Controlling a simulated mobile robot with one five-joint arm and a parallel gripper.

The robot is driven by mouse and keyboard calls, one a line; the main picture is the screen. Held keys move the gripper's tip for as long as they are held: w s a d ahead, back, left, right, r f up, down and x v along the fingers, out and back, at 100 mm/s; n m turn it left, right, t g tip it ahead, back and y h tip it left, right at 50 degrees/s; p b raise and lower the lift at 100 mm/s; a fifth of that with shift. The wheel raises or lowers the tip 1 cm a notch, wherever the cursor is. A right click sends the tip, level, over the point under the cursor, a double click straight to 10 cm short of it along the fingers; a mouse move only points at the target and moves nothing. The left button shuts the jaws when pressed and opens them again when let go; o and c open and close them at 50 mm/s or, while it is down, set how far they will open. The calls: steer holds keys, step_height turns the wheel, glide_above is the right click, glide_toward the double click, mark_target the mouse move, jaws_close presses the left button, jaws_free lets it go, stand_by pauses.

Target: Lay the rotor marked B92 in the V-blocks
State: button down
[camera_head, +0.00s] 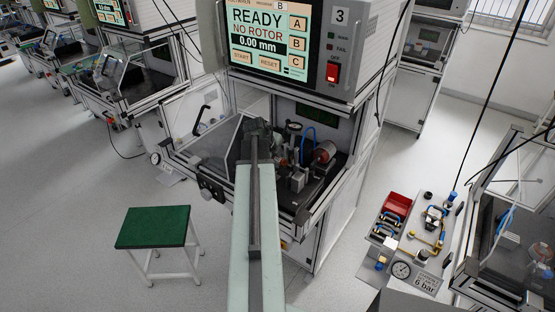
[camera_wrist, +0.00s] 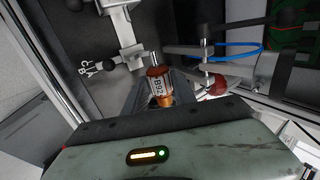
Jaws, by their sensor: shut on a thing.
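The rotor marked B92 (camera_wrist: 157,84) shows in the wrist view, with a white label, copper-coloured winding below it and a metal shaft end pointing up. My gripper (camera_wrist: 160,97) is shut around it. In the head view my gripper (camera_head: 257,128) is at the open front of test station 3, left of its fixtures, and hides the rotor. Metal uprights (camera_head: 297,178) stand on the station's dark bed. In the wrist view a pale metal bracket (camera_wrist: 128,50) stands beyond the rotor to the left. I cannot tell for sure which parts are the V-blocks.
The station screen (camera_head: 262,38) reads READY, NO ROTOR, 0.00 mm. A dial gauge, blue hose and red cylinder (camera_head: 325,152) crowd the bed's right side. A clear guard (camera_head: 213,140) is at the left. A green-topped stool (camera_head: 153,227) stands on the floor at left.

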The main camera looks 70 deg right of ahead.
steer(key=shift+f+b, duration=1.05)
steer(key=shift+f, duration=0.25)
steer(key=shift+f, duration=0.15)
steer(key=shift+f+b, duration=0.95)
steer(key=shift+b, duration=0.1)
steer(key=shift+f, duration=0.2)
steer(key=c, duration=0.9)
jaws_free()
steer(key=p+v, duration=0.6)
steer(key=v, duration=0.2)
